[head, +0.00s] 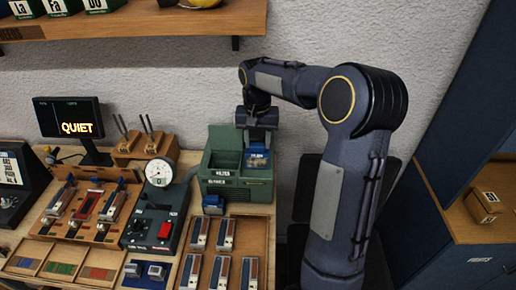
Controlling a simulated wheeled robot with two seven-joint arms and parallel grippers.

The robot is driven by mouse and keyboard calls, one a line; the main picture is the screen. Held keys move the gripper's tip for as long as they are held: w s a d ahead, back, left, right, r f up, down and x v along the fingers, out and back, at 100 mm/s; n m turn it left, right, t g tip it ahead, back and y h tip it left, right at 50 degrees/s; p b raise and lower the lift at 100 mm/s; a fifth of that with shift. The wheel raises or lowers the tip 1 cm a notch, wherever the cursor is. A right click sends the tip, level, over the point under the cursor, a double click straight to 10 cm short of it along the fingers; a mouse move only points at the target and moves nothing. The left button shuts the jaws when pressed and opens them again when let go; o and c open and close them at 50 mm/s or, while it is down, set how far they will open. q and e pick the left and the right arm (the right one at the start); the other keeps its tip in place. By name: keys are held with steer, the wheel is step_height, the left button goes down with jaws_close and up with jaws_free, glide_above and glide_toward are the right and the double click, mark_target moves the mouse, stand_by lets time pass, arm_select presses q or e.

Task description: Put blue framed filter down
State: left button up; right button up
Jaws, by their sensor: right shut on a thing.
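The blue framed filter (258,160) is a small blue piece with light lettering on it. It is at the right part of a green box (235,190) with an open top and lettering on its front. My right gripper (258,148) points down and is shut on the filter from above. I cannot tell whether the filter touches the box floor or hangs above it. The gripper's body hides the fingertips in part. My left gripper is not in view.
A small blue block (213,204) stands before the green box. A wooden tray (262,222) with several metal-and-wood pieces lies in front. A gauge device (155,215), a wooden rack (88,208) and a "QUIET" screen (75,120) stand to the left. A wall shelf (150,22) hangs above.

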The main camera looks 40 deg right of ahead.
mark_target(258, 149)
steer(key=shift+w+d+f, duration=0.25)
steer(key=shift+d+f, duration=0.05)
steer(key=shift+f, duration=0.15)
step_height(258, 149, down, 4)
steer(key=shift+w+d+r+b, duration=0.1)
steer(key=shift+r+b, duration=0.1)
steer(key=shift+b, duration=1.05)
steer(key=shift+r, duration=0.15)
steer(key=o, duration=0.8)
